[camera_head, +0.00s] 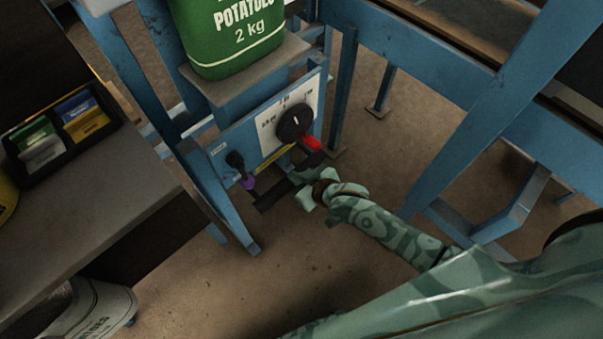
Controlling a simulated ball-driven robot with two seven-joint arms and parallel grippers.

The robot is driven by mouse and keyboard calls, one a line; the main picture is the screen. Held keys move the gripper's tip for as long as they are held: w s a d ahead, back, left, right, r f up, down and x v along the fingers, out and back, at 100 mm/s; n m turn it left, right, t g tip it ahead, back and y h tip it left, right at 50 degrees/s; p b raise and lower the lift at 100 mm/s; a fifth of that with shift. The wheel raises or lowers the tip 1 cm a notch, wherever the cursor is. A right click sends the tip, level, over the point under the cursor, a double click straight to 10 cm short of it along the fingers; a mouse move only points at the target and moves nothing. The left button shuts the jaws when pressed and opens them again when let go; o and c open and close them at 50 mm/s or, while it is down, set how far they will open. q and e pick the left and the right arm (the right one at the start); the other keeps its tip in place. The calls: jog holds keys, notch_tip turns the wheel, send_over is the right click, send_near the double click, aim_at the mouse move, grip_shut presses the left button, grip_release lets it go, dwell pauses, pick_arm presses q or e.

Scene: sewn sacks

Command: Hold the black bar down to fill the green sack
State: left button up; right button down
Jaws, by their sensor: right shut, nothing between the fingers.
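The green sack (228,35), printed "POTATOES 2 kg", stands upright on a grey plate (245,72) at the top; its upper part is cut off by the picture edge. The black bar (273,195) runs slantwise in front of the blue panel below the plate. My right gripper (301,187), in green camouflage, is shut and empty with its fingers at the bar. It covers the bar's middle; I cannot tell whether it presses on it. My left gripper is out of view.
The panel has a black dial (295,122), a red part (311,143) and a black lever (236,161) above a purple piece (248,183). Blue frame posts (343,85) stand around it. A table (95,205) with a black card tray (68,146) is left; a white sack (95,310) lies below.

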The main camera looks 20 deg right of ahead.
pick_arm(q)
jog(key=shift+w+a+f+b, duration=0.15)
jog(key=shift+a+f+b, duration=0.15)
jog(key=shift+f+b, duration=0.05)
pick_arm(e)
jog(key=shift+w+f, duration=0.2)
jog(key=shift+f, duration=0.55)
